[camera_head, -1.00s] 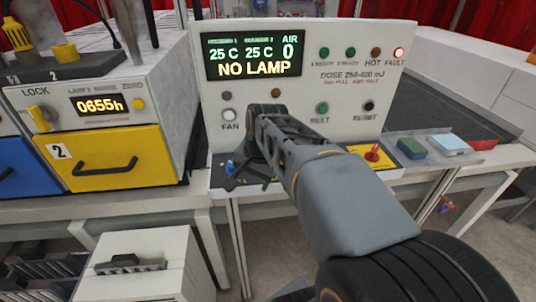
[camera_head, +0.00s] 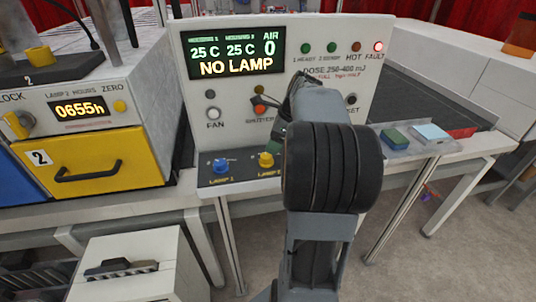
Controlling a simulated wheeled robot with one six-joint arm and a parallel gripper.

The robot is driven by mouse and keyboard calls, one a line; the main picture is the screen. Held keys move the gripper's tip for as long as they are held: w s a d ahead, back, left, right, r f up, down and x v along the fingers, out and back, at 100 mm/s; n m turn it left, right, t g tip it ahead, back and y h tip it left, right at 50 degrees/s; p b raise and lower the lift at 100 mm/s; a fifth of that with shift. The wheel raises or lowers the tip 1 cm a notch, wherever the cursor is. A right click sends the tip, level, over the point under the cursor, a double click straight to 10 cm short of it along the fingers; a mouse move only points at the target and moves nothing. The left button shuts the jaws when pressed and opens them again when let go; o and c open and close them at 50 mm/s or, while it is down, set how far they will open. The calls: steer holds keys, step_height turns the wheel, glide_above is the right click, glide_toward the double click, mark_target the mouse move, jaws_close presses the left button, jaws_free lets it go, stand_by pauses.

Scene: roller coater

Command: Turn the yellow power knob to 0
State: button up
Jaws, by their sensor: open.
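The yellow knob (camera_head: 266,160) sits on the dark sloped strip at the foot of the white control panel (camera_head: 228,131), above a yellow label that reads as LAMP 2. Its pointer setting is too small to read. A blue knob (camera_head: 221,166) over LAMP 1 is to its left. My gripper (camera_head: 273,122) is in front of the panel, just above and right of the yellow knob, apart from it as far as I can see. It is open and empty, partly hidden by my arm's wrist.
The display (camera_head: 237,53) reads NO LAMP, and the red FAULT light (camera_head: 378,46) is lit. A yellow drawer (camera_head: 87,163) is at left, with another yellow knob (camera_head: 18,124) near LOCK. Green and pale blue boxes (camera_head: 432,133) lie right. My arm hides the panel's lower right.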

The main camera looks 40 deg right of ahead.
mark_target(267, 155)
steer(key=shift+x, duration=3.1)
steer(key=c, duration=0.9)
